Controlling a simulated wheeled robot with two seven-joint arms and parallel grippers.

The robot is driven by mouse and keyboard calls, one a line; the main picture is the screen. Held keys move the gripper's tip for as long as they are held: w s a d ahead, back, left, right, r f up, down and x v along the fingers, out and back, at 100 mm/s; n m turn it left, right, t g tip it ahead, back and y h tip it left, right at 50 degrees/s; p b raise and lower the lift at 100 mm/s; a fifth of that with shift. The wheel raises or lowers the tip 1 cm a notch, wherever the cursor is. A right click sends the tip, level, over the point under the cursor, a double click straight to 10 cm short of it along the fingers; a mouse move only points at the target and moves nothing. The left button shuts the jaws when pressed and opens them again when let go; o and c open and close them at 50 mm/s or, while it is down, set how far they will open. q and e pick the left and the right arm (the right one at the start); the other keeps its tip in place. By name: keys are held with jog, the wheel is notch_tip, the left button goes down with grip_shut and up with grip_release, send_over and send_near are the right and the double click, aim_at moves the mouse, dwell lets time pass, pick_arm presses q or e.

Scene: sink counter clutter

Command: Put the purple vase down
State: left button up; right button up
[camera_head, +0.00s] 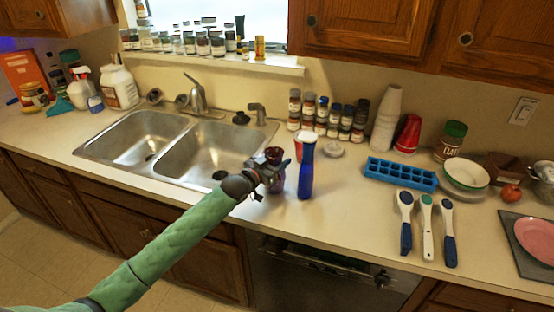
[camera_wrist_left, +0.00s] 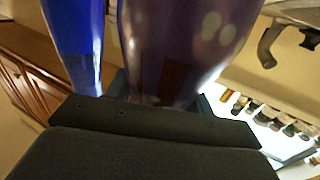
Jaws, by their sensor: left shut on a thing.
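The purple vase (camera_head: 276,180) is dark and glossy, and stands upright at the counter's front, right of the sink. My left gripper (camera_head: 268,176) reaches it from the left and is shut on it. The gripper hides part of its body. In the left wrist view the vase (camera_wrist_left: 180,50) fills the middle, between the finger parts. I cannot tell whether its base touches the counter. My right gripper is not in view.
A blue bottle (camera_head: 306,168) with a white top stands just right of the vase. A double sink (camera_head: 180,145) lies to the left. A blue ice tray (camera_head: 400,174) and several brushes (camera_head: 427,225) lie to the right. Bare counter (camera_head: 350,215) shows between the bottle and brushes.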

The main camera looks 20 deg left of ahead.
pick_arm(q)
jog(key=o, duration=1.6)
jog(key=shift+f, duration=0.1)
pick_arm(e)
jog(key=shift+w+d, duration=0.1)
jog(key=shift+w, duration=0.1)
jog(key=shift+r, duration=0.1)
pick_arm(q)
jog(key=shift+s+a, duration=0.15)
jog(key=shift+s, duration=0.2)
jog(key=b+v, duration=0.4)
jog(key=v, duration=0.7)
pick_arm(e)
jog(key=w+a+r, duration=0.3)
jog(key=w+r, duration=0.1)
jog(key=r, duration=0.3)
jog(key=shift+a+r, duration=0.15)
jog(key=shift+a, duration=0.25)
pick_arm(q)
jog(key=shift+s, duration=0.1)
